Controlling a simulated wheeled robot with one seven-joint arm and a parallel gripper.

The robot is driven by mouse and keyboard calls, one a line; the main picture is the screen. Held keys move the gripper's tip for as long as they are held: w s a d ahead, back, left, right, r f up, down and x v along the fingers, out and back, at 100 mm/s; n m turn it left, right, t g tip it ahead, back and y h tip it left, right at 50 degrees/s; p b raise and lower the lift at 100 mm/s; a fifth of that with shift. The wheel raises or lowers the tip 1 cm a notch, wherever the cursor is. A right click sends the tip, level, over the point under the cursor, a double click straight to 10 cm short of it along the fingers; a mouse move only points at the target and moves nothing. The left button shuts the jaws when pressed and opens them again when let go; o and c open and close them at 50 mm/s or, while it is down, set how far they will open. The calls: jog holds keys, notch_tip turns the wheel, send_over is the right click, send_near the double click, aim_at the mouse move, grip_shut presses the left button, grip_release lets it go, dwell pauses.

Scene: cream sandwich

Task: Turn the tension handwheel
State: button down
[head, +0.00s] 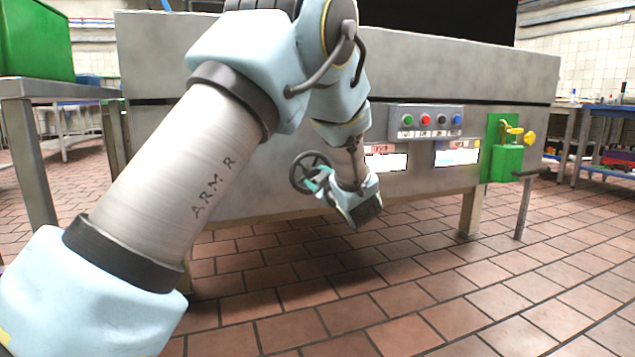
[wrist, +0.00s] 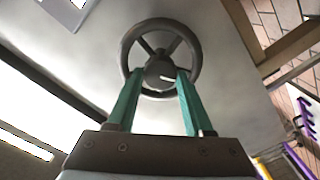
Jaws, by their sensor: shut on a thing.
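The dark grey tension handwheel (head: 303,172) is mounted on the front of the large grey machine (head: 240,185), left of the control panel. My gripper (head: 322,183) is at the handwheel, and my arm comes in from the left in front of the machine. In the wrist view the handwheel (wrist: 127,45) shows its rim, spokes and round hub. The two green fingers of my gripper (wrist: 159,78) reach over the near rim, one on each side of the hub. They are shut on the hub. The near part of the rim is partly hidden by the fingers.
A control panel (head: 425,121) with several coloured buttons and a green box (head: 507,162) with a yellow lever sit to the right on the machine. A metal table with a green bin (head: 35,40) stands at left. The tiled floor (head: 430,300) in front is clear.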

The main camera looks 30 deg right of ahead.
jog(key=shift+f+n+b, duration=0.1)
jog(key=shift+n+b, duration=0.45)
jog(key=shift+n, duration=0.65)
jog(key=shift+c, duration=1.5)
grip_release()
jog(key=s+a+p, duration=0.1)
jog(key=s+p, duration=0.2)
jog(key=s, duration=0.7)
jog(key=shift+s+a+p, duration=0.2)
jog(key=shift+s+p, duration=0.2)
